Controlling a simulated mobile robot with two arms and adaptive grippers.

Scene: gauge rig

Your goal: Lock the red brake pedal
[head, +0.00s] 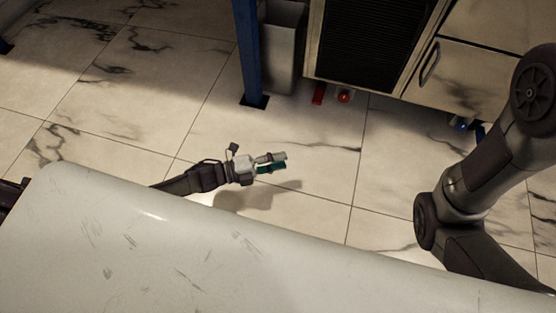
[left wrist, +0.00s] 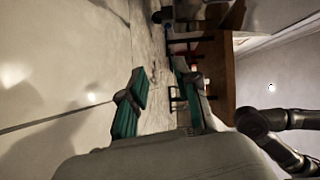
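A red pedal (head: 319,93), flat and bar-like, sticks out low at the foot of the cabinet in the head view. A round red part (head: 344,96) is just right of it. I cannot tell whether the pedal is up or down. My left gripper (head: 284,161) is held over the floor, nearer to me than the pedal and lower in the picture, touching nothing. Its teal-padded fingers also show in the left wrist view (left wrist: 160,88), parted with nothing between them. I cannot make out the pedal clearly in that view. My right gripper is outside both views.
The cabinet (head: 480,70) has a dark grille (head: 378,38). A blue post (head: 249,50) and grey bin (head: 284,45) stand left of the pedal. A blue part (head: 461,124) sits low at the right. Tiled floor (head: 330,140) between gripper and cabinet is clear.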

